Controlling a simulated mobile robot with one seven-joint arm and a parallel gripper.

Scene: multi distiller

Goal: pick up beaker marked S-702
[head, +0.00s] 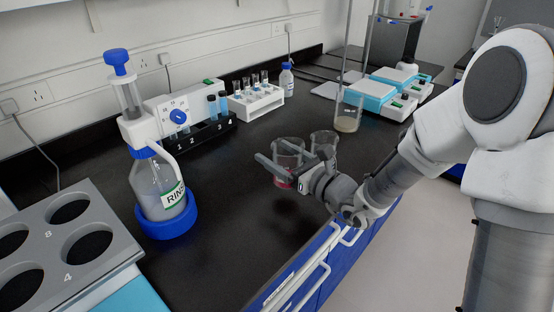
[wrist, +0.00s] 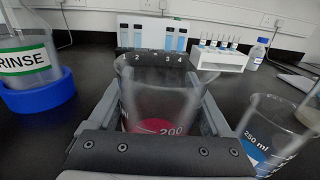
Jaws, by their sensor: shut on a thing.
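A clear glass beaker with red liquid (head: 288,155) is between the fingers of my gripper (head: 277,159), near the counter's front edge. My gripper is shut on it, with one finger along each side. In the wrist view the same beaker (wrist: 160,100) fills the space between the fingers and shows a "200" mark. No S-702 label is readable on it. I cannot tell whether its base touches the counter. A second clear beaker (head: 323,142) stands just right of it; the wrist view shows its "250 ml" mark and a blue patch (wrist: 258,150).
A rinse bottle in a blue base (head: 167,215) stands to the left, with a grey holed rack (head: 100,262) before it. Behind are a numbered tube holder (head: 205,135) and a white tube rack (head: 262,108). Another beaker (head: 348,112) and blue-white devices (head: 385,90) stand back right.

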